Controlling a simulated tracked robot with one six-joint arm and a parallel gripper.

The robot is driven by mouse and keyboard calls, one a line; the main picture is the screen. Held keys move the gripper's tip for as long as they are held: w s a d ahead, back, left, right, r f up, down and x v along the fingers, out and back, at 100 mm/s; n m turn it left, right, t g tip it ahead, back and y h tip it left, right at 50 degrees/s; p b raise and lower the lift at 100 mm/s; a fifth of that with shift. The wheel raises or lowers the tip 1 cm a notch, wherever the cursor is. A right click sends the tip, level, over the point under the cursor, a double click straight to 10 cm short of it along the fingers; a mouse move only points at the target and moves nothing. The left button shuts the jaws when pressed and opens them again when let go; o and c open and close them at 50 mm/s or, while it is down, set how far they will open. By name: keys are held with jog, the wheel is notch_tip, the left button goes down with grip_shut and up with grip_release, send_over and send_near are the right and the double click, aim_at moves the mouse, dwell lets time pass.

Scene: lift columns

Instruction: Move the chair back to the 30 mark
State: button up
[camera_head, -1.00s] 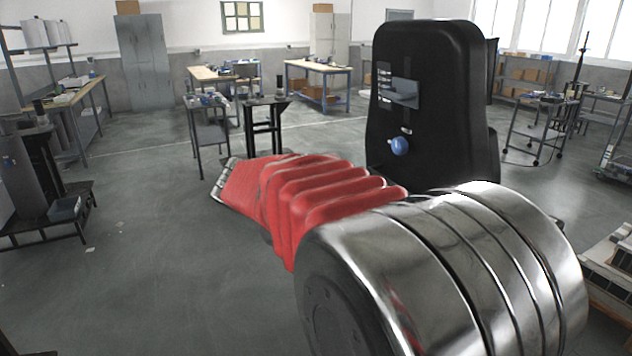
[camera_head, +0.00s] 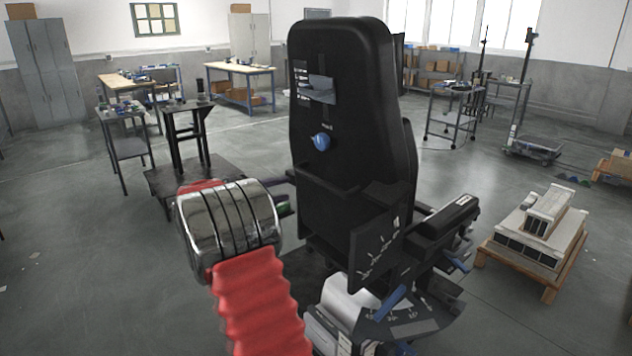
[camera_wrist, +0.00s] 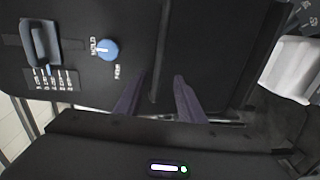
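The black high-backed chair (camera_head: 342,100) stands in the middle of the head view, its back facing me. A blue knob (camera_head: 321,141) and a grey lever (camera_head: 321,86) sit on its back; the wrist view also shows the knob (camera_wrist: 107,49) and lever (camera_wrist: 40,45). A dark side plate (camera_head: 378,250) has white tick marks.
A low wooden pallet with grey blocks (camera_head: 537,233) stands to the right of the chair. A black stand (camera_head: 188,140) and a small grey table (camera_head: 128,142) are at the left. Workbenches (camera_head: 240,83) and a wheeled cart (camera_head: 456,108) stand farther back.

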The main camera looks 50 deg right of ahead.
aim_at(314, 181)
jog(key=shift+d, duration=0.15)
jog(key=x, duration=1.3)
jog(key=shift+d, duration=0.3)
grip_shut()
dwell(0.4)
